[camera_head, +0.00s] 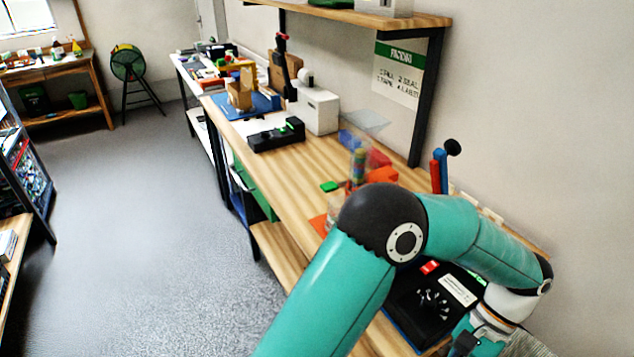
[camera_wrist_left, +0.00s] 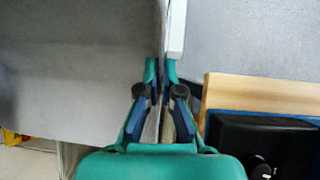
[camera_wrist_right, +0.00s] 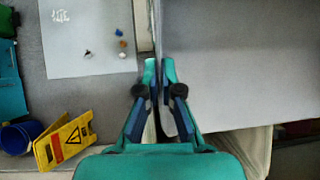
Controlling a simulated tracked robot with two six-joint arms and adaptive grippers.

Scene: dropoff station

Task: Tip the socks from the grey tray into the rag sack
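A large plain grey panel, which I take to be the grey tray, fills the left of the left wrist view (camera_wrist_left: 80,65) and the right of the right wrist view (camera_wrist_right: 240,65). My left gripper (camera_wrist_left: 161,72) is closed on its edge. My right gripper (camera_wrist_right: 160,72) is closed on the opposite edge. I cannot tell which face shows. No socks are visible. Pale beige cloth, probably the rag sack (camera_wrist_right: 253,148), shows below the panel, mostly hidden. In the head view, one of my teal arms reaches to the lower right; the tray is not clearly seen there.
A wooden bench (camera_head: 285,165) with a black device (camera_head: 430,305) on it stands close to my left gripper. A yellow floor sign (camera_wrist_right: 65,140) and a blue bucket (camera_wrist_right: 20,135) stand left in the right wrist view. Open floor (camera_head: 130,220) lies left in the head view.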

